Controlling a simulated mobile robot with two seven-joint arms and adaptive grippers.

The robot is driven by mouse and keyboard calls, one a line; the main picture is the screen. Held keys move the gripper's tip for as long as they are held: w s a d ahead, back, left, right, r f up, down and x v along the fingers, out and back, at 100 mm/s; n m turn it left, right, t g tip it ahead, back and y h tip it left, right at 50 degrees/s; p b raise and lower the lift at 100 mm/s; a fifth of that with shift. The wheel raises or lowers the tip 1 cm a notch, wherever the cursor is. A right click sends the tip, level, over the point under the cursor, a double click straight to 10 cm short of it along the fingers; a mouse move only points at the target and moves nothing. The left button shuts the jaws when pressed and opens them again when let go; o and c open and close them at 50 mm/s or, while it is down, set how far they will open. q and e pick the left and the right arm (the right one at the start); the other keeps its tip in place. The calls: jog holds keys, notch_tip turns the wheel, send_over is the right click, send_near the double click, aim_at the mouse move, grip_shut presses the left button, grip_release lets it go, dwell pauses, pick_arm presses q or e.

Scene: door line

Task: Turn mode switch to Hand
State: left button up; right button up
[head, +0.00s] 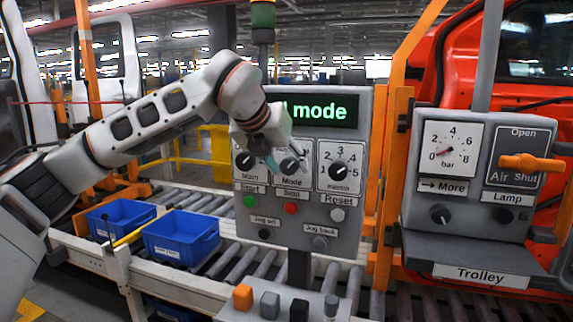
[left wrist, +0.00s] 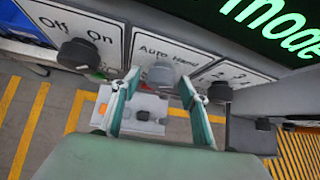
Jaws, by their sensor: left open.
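The mode switch (head: 290,166) is a dark knob on a white plate labelled Mode, in the middle of the grey control panel (head: 340,236). In the left wrist view its grey knob (left wrist: 160,73) sits under the words Auto and Hand. My left gripper (head: 277,158) is open in front of it and partly covers the plate. In the left wrist view the two green fingers of the gripper (left wrist: 159,80) stand on either side of the knob. I cannot tell whether they touch it or which way it points. My right gripper is out of view.
The Main knob (head: 245,160) and numbered knob (head: 339,172) flank the switch, with Start, Stop and Reset buttons below. The green display (head: 330,111) reads "mode", its first word mostly hidden. A Trolley box (head: 470,240) stands right; blue bins (head: 181,237) lie left.

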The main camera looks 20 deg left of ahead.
pick_arm(q)
jog(key=shift+r, duration=0.1)
jog(key=v, duration=1.1)
jog(key=shift+s+r, duration=0.25)
jog(key=shift+s, duration=0.1)
